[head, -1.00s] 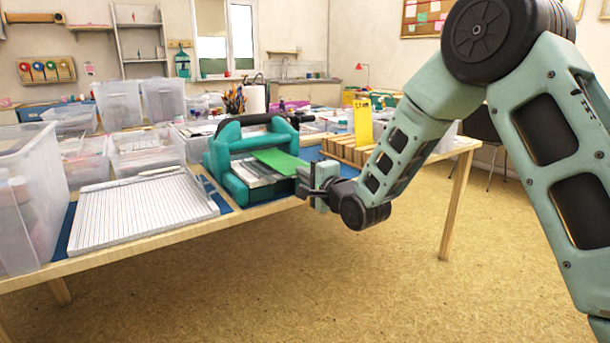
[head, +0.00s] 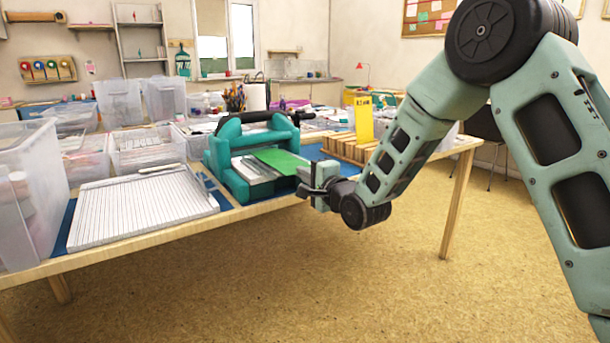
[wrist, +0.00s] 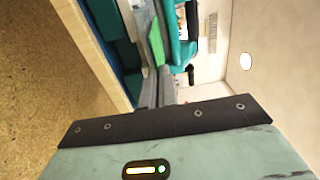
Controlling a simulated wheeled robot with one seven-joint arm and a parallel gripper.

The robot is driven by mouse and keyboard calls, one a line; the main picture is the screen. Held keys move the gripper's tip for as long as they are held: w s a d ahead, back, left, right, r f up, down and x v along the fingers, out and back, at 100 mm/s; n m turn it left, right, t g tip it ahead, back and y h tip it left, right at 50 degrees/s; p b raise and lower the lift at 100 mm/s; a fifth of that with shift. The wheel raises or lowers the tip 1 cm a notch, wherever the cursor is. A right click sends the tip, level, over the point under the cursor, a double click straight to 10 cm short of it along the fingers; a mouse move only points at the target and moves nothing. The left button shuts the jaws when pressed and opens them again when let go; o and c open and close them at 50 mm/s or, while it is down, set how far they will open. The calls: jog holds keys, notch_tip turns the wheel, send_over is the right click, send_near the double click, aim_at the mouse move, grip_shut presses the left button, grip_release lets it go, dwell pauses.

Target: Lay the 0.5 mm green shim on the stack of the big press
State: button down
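The green shim (head: 280,161) is a thin flat sheet at the front opening of the big teal press (head: 228,168). It reaches over the right part of the pale, layered stack (head: 256,171) inside the press. Whether it touches the stack I cannot tell. My gripper (head: 307,178) is at the shim's near right edge and looks shut on it. In the wrist view the shim (wrist: 156,45) shows as a narrow green strip beyond the fingers (wrist: 156,86). The exact contact at the fingertips is too small to see clearly.
A white ribbed board (head: 140,208) lies left of the press, beside a clear bin (head: 30,190). A wooden slotted rack (head: 345,149) with a yellow labelled card (head: 363,122) stands behind my gripper. The table's front edge (head: 240,215) runs below; the floor in front is clear.

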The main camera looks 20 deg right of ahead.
jog(key=shift+f+b, duration=0.35)
jog(key=shift+f, duration=0.05)
dwell(0.4)
jog(key=c, duration=1.6)
grip_release()
jog(key=shift+s, duration=0.1)
jog(key=shift+v, duration=2.4)
